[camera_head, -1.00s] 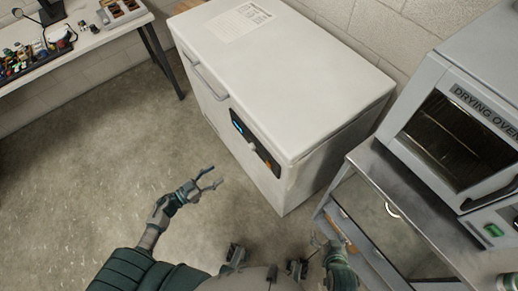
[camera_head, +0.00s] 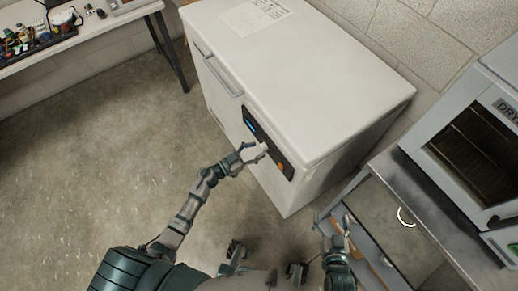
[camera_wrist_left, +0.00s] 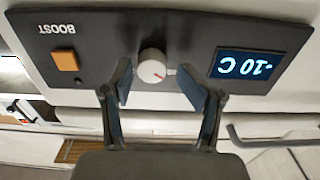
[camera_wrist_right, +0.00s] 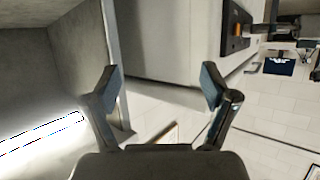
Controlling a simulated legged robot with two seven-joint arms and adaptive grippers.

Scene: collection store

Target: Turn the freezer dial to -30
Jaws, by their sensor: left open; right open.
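The white chest freezer (camera_head: 300,75) stands in the middle of the head view, with a dark control panel (camera_head: 284,165) on its front. In the left wrist view the panel appears upside down. It shows the round white dial (camera_wrist_left: 152,66) with a red mark, and a display (camera_wrist_left: 247,64) reading -10 C. My left gripper (camera_head: 254,152) is open at the panel. In the left wrist view its fingers (camera_wrist_left: 158,84) are on either side of the dial, with gaps between them and it. My right gripper (camera_wrist_right: 163,88) is open and empty, low beside the steel bench.
An orange BOOST button (camera_wrist_left: 65,60) sits on the same panel. The steel bench (camera_head: 425,205) with a drying oven (camera_head: 475,150) stands to the right of the freezer. A table (camera_head: 90,38) with small items is at the upper left. The floor left of the freezer is clear.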

